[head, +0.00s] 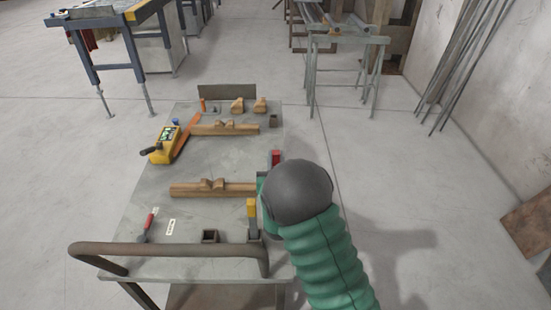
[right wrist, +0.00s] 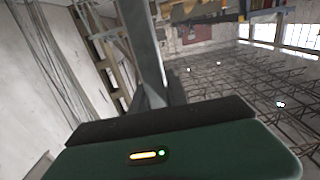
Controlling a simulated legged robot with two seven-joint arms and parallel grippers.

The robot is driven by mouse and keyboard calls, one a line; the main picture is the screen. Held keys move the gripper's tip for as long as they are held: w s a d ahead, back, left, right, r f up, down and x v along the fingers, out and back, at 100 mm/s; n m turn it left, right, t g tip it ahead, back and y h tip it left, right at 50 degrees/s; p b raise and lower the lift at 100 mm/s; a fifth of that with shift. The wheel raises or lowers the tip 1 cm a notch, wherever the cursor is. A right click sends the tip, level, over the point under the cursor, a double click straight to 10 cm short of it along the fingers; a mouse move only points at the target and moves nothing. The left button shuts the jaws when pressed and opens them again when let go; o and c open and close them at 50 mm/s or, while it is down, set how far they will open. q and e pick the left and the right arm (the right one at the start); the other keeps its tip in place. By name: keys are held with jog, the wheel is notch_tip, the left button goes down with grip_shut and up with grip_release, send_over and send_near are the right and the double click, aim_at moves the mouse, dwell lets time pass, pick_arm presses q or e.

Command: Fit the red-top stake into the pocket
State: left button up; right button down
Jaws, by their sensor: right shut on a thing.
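The red-top stake (head: 275,158) shows only its red end in the head view, just beyond my right wrist; the rest is hidden. My right gripper (head: 263,187) is shut on it, its fingers mostly hidden behind the dark round joint of my arm. A grey upright bar (right wrist: 146,50) rises past the gripper body in the right wrist view; I cannot tell whether it is stake or finger. A square dark pocket (head: 209,236) stands open near the cart's front. A yellow-top stake (head: 251,209) stands upright at a pocket to its right. My left gripper is out of view.
The grey cart top (head: 145,195) carries two wooden bars (head: 205,190), a yellow device (head: 166,142), a red-handled tool (head: 149,222) and another square socket (head: 273,120) at the far right. A dark handle rail (head: 170,249) crosses the near edge. Floor right of the cart is clear.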

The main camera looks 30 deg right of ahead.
jog(key=shift+f+b, duration=0.85)
jog(key=shift+f, duration=0.15)
jog(key=c, duration=1.2)
grip_release()
